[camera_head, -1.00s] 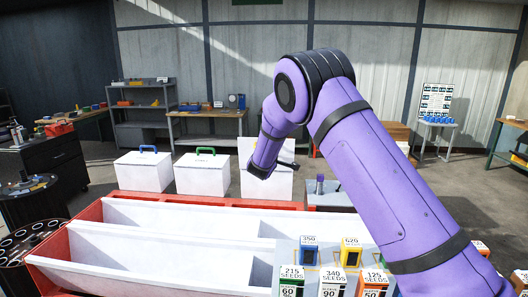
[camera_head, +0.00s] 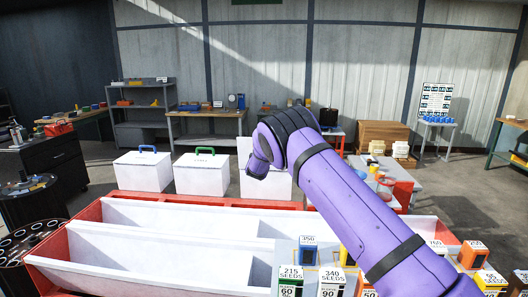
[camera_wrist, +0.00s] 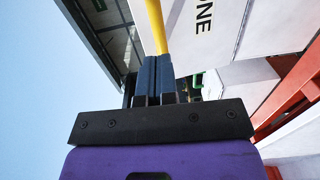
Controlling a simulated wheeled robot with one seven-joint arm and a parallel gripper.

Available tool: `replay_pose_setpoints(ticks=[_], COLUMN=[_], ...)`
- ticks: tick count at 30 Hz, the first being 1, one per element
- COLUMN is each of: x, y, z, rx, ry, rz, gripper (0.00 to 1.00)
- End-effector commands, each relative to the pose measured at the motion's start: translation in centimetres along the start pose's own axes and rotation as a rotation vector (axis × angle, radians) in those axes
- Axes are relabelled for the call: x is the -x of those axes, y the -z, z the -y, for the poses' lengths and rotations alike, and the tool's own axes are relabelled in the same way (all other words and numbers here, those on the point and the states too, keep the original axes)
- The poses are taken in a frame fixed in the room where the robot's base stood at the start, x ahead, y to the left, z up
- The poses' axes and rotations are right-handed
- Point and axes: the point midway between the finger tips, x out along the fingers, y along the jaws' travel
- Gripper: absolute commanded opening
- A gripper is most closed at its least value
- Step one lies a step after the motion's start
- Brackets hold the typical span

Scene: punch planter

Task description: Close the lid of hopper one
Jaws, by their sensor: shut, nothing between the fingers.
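Hopper one (camera_head: 268,187) is the rightmost of the three white hoppers behind the red planter, partly hidden by my arm. It stands taller than its neighbours, and its lid looks raised. In the wrist view a white panel marked "ONE" (camera_wrist: 230,28) fills the upper right. A yellow handle bar (camera_wrist: 156,25) runs down beside it to the fingertips. My gripper (camera_wrist: 154,62) is shut and empty, with its tips at or very near the bar; I cannot tell whether they touch. In the head view my gripper is hidden behind my purple arm.
A hopper with a blue handle (camera_head: 143,172) and one with a green handle (camera_head: 202,174) stand to the left, both closed. The red planter with white troughs (camera_head: 150,255) lies in front. Several seed boxes (camera_head: 332,281) stand at the lower right.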

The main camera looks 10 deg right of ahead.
Motion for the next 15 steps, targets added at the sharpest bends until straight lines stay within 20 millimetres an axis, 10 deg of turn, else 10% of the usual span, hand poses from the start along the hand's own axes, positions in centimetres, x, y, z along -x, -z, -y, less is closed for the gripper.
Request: replay_pose_setpoints(ticks=[15], x=[-4.3], y=[0.1], z=[-0.1], rx=[-0.001], ry=[-0.001], rz=[-0.001], gripper=[0.0])
